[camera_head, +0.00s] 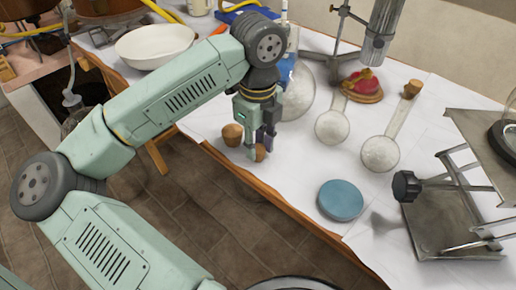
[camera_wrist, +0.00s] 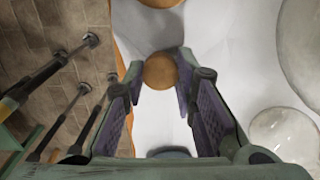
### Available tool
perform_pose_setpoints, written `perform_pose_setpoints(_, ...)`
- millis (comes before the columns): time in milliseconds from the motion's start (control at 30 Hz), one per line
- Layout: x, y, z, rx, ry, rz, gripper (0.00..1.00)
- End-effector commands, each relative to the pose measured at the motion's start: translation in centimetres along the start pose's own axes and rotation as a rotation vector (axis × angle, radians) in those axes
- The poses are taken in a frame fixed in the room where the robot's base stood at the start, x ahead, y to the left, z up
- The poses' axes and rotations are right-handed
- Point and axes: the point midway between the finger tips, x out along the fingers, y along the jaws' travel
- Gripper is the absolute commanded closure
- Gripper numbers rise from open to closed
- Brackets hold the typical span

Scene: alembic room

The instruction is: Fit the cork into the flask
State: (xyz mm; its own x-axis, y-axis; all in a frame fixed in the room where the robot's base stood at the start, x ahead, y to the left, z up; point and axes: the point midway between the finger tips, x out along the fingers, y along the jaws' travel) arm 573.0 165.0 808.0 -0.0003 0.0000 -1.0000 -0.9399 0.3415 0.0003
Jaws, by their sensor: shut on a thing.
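My gripper (camera_head: 257,143) is low over the front edge of the white-covered table. Its fingers are closed around a small brown cork (camera_head: 260,153), which also shows between the fingertips in the wrist view (camera_wrist: 161,70). A second cork (camera_head: 232,134) stands on the table just left of my gripper. A round glass flask (camera_head: 332,127) with white powder lies tilted to the right, with no stopper visible in its neck. Another powder-filled flask (camera_head: 381,153), further right, has a cork (camera_head: 412,89) in its neck. A larger round glass vessel (camera_head: 298,92) is partly hidden behind my gripper.
A blue round disc (camera_head: 340,200) lies near the table's front edge. A metal lifting stand (camera_head: 445,215) is at the right. A red object on a wooden ring (camera_head: 363,87) and a clamp stand are behind the flasks. A white bowl (camera_head: 154,45) sits at the back left.

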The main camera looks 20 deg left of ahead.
Motion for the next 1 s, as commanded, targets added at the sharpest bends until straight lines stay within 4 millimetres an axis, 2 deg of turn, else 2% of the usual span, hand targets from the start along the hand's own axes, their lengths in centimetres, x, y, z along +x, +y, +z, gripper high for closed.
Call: perform_pose_setpoints(1000,-3.6,0.0,0.0,0.000,0.000,-0.001,0.97)
